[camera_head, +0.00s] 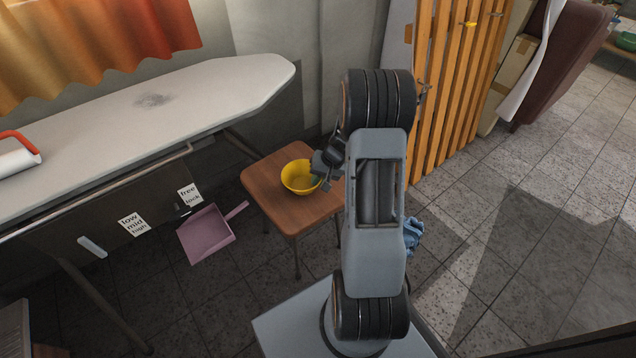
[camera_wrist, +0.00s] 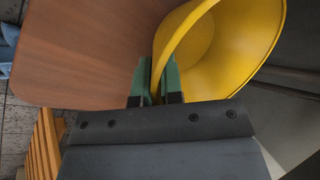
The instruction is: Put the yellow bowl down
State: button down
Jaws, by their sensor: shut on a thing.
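The yellow bowl (camera_head: 297,180) is upright at the small wooden stool (camera_head: 273,210) in the head view, over its seat. My gripper (camera_head: 319,178) is at the bowl's right side, partly hidden by my arm. In the wrist view the green fingers of my gripper (camera_wrist: 155,85) are shut on the rim of the yellow bowl (camera_wrist: 222,50), one finger on each side of its wall. The brown stool top (camera_wrist: 80,50) lies behind it. I cannot tell whether the bowl's base touches the seat.
A pink dustpan (camera_head: 207,235) is left of the stool. An orange slatted wooden rack (camera_head: 455,85) stands at the back right. A blue object (camera_head: 413,234) shows behind my arm. Floor at right is open.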

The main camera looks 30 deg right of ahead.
jog(key=shift+f, duration=0.4)
jog(key=shift+f, duration=0.15)
jog(key=c, duration=1.3)
grip_release()
jog(key=shift+o, duration=0.2)
jog(key=p+v, duration=0.5)
jog(key=v, duration=0.7)
